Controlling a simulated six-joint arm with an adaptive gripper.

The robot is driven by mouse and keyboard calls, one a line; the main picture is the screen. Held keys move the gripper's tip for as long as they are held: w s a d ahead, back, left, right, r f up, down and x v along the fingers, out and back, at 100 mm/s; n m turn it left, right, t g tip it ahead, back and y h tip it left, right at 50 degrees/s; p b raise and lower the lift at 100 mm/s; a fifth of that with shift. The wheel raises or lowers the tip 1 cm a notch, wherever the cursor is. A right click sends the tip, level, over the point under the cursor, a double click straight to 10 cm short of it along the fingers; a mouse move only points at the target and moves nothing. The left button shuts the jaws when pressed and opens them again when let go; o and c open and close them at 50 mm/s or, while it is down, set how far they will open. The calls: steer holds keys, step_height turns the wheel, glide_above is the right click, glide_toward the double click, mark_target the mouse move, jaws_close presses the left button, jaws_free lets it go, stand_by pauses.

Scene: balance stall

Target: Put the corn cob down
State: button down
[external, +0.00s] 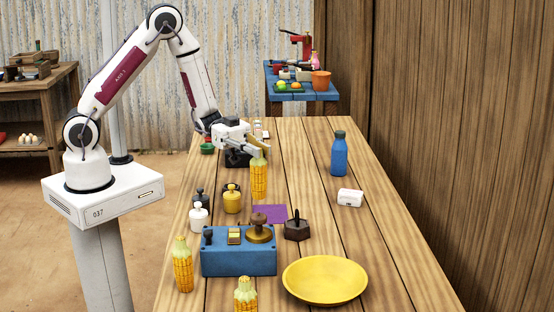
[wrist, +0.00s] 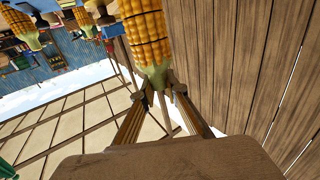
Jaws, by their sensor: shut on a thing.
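My gripper (external: 260,147) is shut on a yellow corn cob (external: 259,180), gripping it by its pale green top end. The cob hangs upright below the fingers, over the left part of the wooden table (external: 310,160). I cannot tell whether its lower end touches the table. In the wrist view, my gripper's two fingers (wrist: 161,97) close around the stem of the corn cob (wrist: 145,35). Two other corn cobs stand near the front: one left of the blue box (external: 183,268) and one in front of it (external: 246,296).
A purple square (external: 270,214) lies in front of the held cob. Near it are a yellow knobbed weight (external: 232,199), a white one (external: 198,216) and a dark hexagonal weight (external: 297,229).

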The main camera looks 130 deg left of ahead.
steer(key=w+d+f+m+h, duration=0.1)
steer(key=w+d+h, duration=0.1)
steer(key=w, duration=1.5)
steer(key=w+d+r, duration=0.1)
steer(key=w+d, duration=0.4)
steer(key=w, duration=0.3)
steer(key=w+d+r+g, duration=0.1)
steer(key=w+d, duration=0.4)
steer(key=w, duration=0.3)
steer(key=shift+d+r+m+h, duration=0.15)
steer(key=shift+d+m+h, duration=0.25)
steer(key=shift+s, duration=0.1)
step_height(320, 180, down, 6)
steer(key=shift+f, duration=0.2)
steer(key=shift+f, duration=1.95)
